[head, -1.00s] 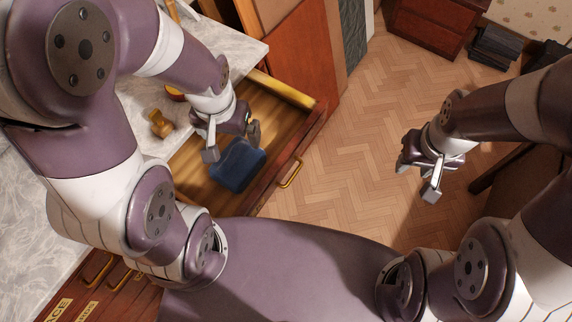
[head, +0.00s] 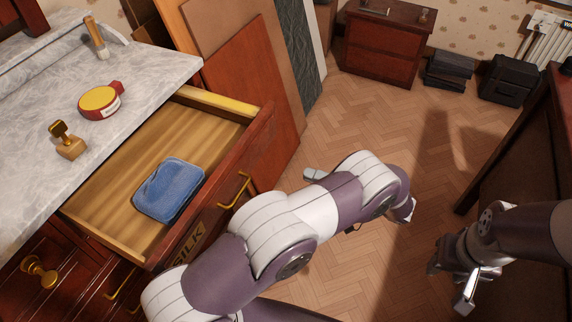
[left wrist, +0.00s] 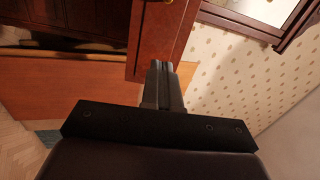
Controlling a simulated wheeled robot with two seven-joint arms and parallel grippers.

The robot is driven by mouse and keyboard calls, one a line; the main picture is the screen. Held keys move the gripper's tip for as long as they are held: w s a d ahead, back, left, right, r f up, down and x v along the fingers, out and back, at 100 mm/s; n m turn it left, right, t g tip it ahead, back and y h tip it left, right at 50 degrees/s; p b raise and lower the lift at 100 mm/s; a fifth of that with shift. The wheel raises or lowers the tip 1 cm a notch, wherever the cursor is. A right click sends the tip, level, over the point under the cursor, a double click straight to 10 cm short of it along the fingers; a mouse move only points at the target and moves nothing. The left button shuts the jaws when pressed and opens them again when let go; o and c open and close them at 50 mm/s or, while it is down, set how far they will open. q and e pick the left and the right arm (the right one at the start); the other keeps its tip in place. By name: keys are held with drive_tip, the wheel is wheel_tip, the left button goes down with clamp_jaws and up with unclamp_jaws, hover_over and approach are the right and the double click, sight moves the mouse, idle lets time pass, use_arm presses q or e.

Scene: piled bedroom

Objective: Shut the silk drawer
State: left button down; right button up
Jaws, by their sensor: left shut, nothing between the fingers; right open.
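The silk drawer (head: 165,262) stands open in the head view, with "SILK" lettered on its red-brown front and a brass handle (head: 236,190). A folded blue cloth (head: 170,189) lies inside on its bare wood floor. My left gripper (head: 312,174) is shut and empty, out in front of the drawer to the right of its handle, partly hidden behind my own forearm. In the left wrist view its closed fingers (left wrist: 164,88) point at a red-brown wooden panel; contact cannot be told. My right gripper (head: 466,284) is open and empty at lower right, far from the drawer.
Wooden boards (head: 235,65) lean beyond the drawer. A small chest (head: 385,45) and dark boxes stand at the back. The parquet floor in between is clear.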

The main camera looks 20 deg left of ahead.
sight(251, 152)
use_arm(q)
drive_tip(key=shift+m, duration=0.3)
drive_tip(key=a, duration=0.9)
drive_tip(key=w+a+p, duration=0.1)
drive_tip(key=a, duration=0.4)
drive_tip(key=shift+w+a+r, duration=0.1)
drive_tip(key=shift+a, duration=0.05)
drive_tip(key=shift+a+r, duration=0.1)
drive_tip(key=shift+a, duration=0.45)
drive_tip(key=a, duration=0.4)
drive_tip(key=a+p, duration=0.1)
drive_tip(key=a, duration=0.3)
drive_tip(key=w+a+p, duration=0.1)
drive_tip(key=a, duration=0.7)
drive_tip(key=a+b, duration=0.1)
drive_tip(key=a, duration=0.4)
drive_tip(key=w+a, duration=0.1)
drive_tip(key=a, duration=0.4)
drive_tip(key=shift+a+b, duration=0.25)
drive_tip(key=shift+b, duration=0.1)
drive_tip(key=shift+d, duration=0.1)
